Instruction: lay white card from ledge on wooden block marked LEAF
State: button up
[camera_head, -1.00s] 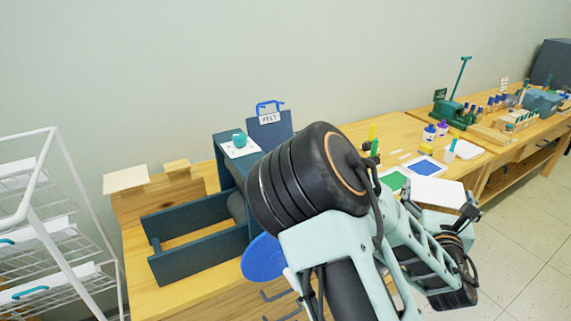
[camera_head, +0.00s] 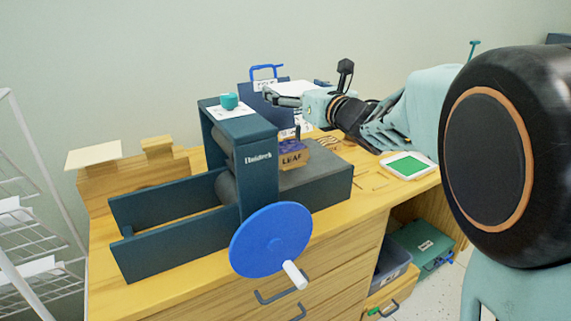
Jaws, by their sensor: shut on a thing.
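The wooden block marked LEAF (camera_head: 293,160) sits on the grey bed of a dark blue press, just right of its upright frame. Its top is dark purple. My gripper (camera_head: 279,95) is shut on a white card (camera_head: 297,88) and holds it level, above and behind the block, in front of the blue FELT holder. The fingers hide part of the card. The card is apart from the block.
A pale sheet (camera_head: 93,155) lies on a wooden stand at left. A green-faced tray (camera_head: 408,166) lies right. A white wire rack (camera_head: 35,220) stands far left.

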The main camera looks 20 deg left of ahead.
aim_at(286, 147)
jog(key=r, duration=0.1)
jog(key=s+a+r, duration=0.1)
jog(key=shift+a+r+b, duration=0.1)
jog(key=shift+r+b, duration=0.2)
jog(key=shift+r, duration=0.05)
jog(key=shift+s+a+f, duration=0.1)
jog(key=shift+s, duration=0.05)
notch_tip(286, 147, down, 17)
jog(key=b, duration=0.4)
jog(key=shift+f, duration=0.1)
jog(key=shift+f+b, duration=0.2)
jog(key=shift+b, duration=0.25)
jog(key=o, duration=0.6)
jog(key=shift+r, duration=0.1)
jog(key=shift+c, duration=0.2)
jog(key=shift+r, duration=0.1)
jog(key=shift+s+p, duration=0.1)
jog(key=shift+p, duration=0.2)
jog(key=v, duration=1.1)
jog(key=shift+d, duration=0.45)
